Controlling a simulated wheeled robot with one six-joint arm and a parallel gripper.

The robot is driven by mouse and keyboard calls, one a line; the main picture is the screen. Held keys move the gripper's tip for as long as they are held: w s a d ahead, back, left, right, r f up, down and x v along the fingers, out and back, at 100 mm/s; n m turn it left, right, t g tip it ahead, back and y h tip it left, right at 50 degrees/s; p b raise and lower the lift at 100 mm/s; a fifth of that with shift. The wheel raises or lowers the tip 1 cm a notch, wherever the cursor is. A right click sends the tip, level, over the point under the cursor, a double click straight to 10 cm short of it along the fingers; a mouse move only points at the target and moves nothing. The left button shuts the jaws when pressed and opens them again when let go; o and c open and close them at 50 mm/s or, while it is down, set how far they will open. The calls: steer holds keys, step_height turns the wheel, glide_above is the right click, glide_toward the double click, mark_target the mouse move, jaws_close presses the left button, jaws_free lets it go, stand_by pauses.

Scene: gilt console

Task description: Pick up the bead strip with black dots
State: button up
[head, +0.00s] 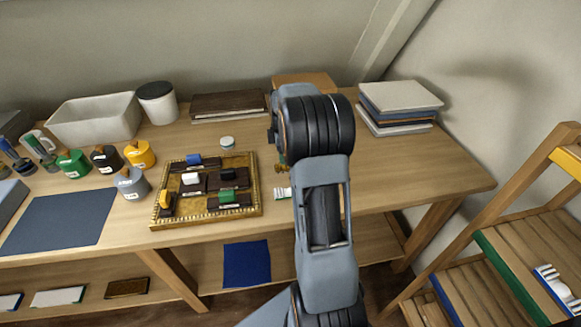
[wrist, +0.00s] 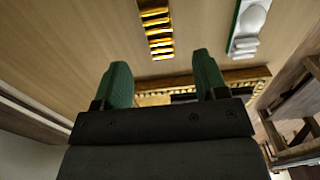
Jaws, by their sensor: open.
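I cannot make out black dots on any strip for certain. In the wrist view, a strip of shiny gold pieces (wrist: 157,30) with dark bands between them lies on the wooden table top, beyond my fingertips. A green-edged strip with white rounded pieces (wrist: 247,28) lies to its right. A small white and green strip (head: 283,193) shows in the head view, partly hidden by my arm. My gripper (wrist: 163,80) is open, its two green fingers apart with nothing between them. In the head view my arm hides the gripper.
A gilt-framed tray (head: 156,217) with several small blocks stands left of my arm. Pots, a white bin (head: 95,120) and a blue mat (head: 57,220) lie farther left. Stacked books (head: 400,97) stand back right. A stepped wooden shelf (head: 480,262) holds a blue-and-white strip (head: 557,286).

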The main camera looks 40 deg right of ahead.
steer(key=shift+f, duration=3)
steer(key=c, duration=1)
steer(key=shift+r, duration=0.1)
steer(key=shift+c, duration=0.2)
